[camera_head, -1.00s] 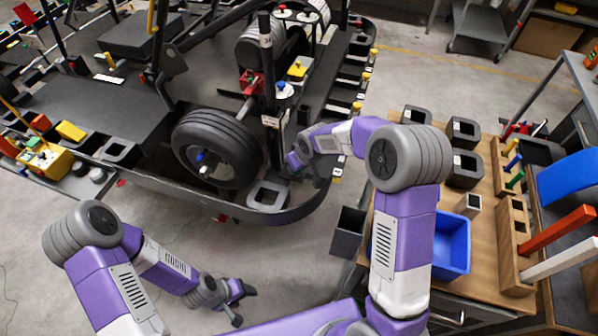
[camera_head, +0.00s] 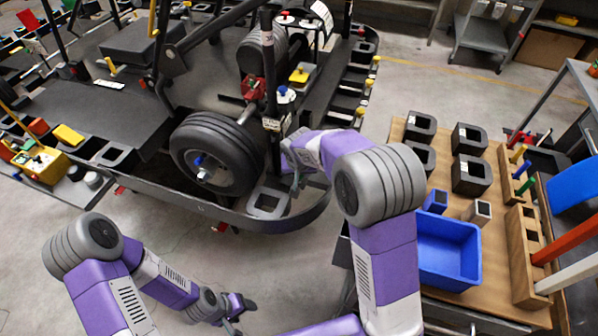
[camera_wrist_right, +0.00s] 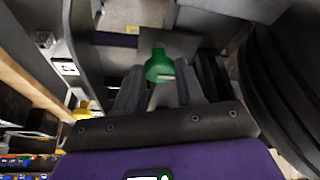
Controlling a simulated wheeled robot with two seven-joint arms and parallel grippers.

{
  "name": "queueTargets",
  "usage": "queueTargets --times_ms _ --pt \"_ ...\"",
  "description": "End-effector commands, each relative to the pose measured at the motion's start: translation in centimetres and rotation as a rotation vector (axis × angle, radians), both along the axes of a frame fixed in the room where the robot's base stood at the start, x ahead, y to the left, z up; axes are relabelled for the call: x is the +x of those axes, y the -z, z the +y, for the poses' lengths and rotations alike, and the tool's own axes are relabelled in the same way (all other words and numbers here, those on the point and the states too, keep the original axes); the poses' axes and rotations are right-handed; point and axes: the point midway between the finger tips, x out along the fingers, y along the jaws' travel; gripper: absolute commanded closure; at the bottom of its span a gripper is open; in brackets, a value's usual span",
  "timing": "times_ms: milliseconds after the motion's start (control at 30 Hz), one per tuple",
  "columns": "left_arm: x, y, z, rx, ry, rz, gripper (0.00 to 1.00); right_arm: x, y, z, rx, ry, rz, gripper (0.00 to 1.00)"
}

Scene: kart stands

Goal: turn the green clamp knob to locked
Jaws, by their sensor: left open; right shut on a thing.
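The green clamp knob (camera_wrist_right: 160,66) shows in the right wrist view, between the two fingers of my right gripper (camera_wrist_right: 160,88), which is shut on it. In the head view the knob is hidden by my right arm and gripper (camera_head: 296,182), beside the kart's front wheel. I cannot read whether the knob stands at locked. My left gripper (camera_head: 238,314) is open and empty, low over the floor in front of the kart.
The kart's front wheel (camera_head: 215,152) and curved bumper edge (camera_head: 310,214) are close to my right gripper. A red clamp (camera_head: 253,88) and a yellow knob (camera_head: 298,75) sit farther back. A wooden bench with a blue bin (camera_head: 448,250) stands at the right.

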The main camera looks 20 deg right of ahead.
Motion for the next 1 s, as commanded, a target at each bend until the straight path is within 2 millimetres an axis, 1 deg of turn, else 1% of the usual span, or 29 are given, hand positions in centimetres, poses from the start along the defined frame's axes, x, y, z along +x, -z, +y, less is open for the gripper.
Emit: queueTargets --times_ms 300,333,467,500,767,867,1000 --pt "0.0 0.0 0.0 0.0 0.0 0.0 0.39 0.0 0.0 0.0 0.002 0.004 0.001 0.93" --pt "0.0 0.0 0.0 0.0 0.0 0.0 0.39 0.0 0.0 0.0 0.002 0.004 0.001 0.59" --pt "0.0 0.0 0.0 0.0 0.0 0.0 0.39 0.0 0.0 0.0 0.001 0.003 0.001 0.39" --pt "0.0 0.0 0.0 0.0 0.0 0.0 0.39 0.0 0.0 0.0 0.001 0.003 0.001 0.38" --pt "0.0 0.0 0.0 0.0 0.0 0.0 0.39 0.0 -0.1 0.0 0.001 0.002 0.001 0.38" --pt "0.0 -0.2 0.0 0.0 0.0 0.0 0.39 -0.3 -0.9 0.1 0.002 0.001 0.0 0.38" --pt "0.0 -0.8 0.0 0.0 0.0 0.0 0.39 -1.1 -3.1 0.3 0.003 0.001 -0.003 0.38"
